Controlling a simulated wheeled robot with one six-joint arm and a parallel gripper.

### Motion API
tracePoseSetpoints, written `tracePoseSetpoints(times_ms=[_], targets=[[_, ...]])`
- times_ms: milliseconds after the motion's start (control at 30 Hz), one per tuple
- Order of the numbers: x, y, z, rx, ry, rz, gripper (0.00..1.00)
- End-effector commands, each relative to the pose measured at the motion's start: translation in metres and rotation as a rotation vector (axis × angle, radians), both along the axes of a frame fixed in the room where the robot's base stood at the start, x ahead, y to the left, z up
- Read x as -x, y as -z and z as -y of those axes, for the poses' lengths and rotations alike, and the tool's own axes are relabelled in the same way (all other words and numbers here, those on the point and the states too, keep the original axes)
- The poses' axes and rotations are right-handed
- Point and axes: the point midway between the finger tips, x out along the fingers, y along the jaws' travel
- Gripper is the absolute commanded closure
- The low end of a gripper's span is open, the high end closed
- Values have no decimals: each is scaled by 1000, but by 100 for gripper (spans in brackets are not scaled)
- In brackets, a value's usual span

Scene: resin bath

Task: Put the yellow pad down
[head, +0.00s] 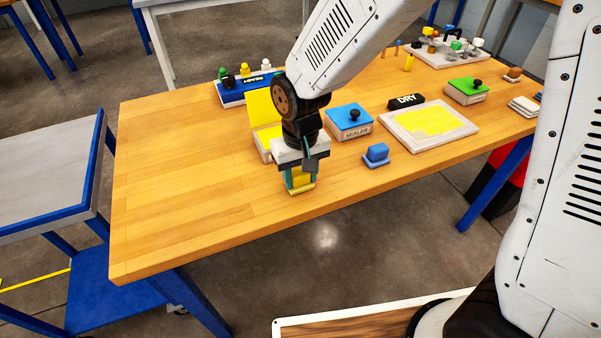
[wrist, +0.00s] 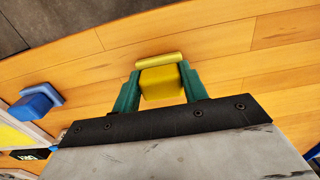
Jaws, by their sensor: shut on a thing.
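The yellow pad (wrist: 161,82) is a yellow block with a paler yellow strip along one side. My gripper (wrist: 158,88) has its two green fingers shut on the block, one on each side. In the head view my gripper (head: 300,180) points down over the front part of the wooden table, with the pad (head: 302,177) between its fingers. The pad's lower edge is close to the tabletop; I cannot tell whether it touches.
The wooden table (head: 190,190) is clear to the left. An open yellow-lidded box (head: 260,108) stands behind my gripper. To the right are a blue SEALER box (head: 348,120), a small blue pad (head: 376,155), a yellow-topped tray (head: 461,128) and a black DRY sign (head: 405,101).

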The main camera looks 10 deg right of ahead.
Motion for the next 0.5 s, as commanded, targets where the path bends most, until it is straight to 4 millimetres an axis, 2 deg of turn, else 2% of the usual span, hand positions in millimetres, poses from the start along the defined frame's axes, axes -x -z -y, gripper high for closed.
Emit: tracePoseSetpoints(times_ms=[33, 100, 367, 500], targets=[[0, 1, 0, 0, -1, 0, 51], [0, 1, -1, 0, -2, 0, 35], [0, 0, -1, 0, -2, 0, 35], [0, -9, -1, -2, -2, 3, 35]])
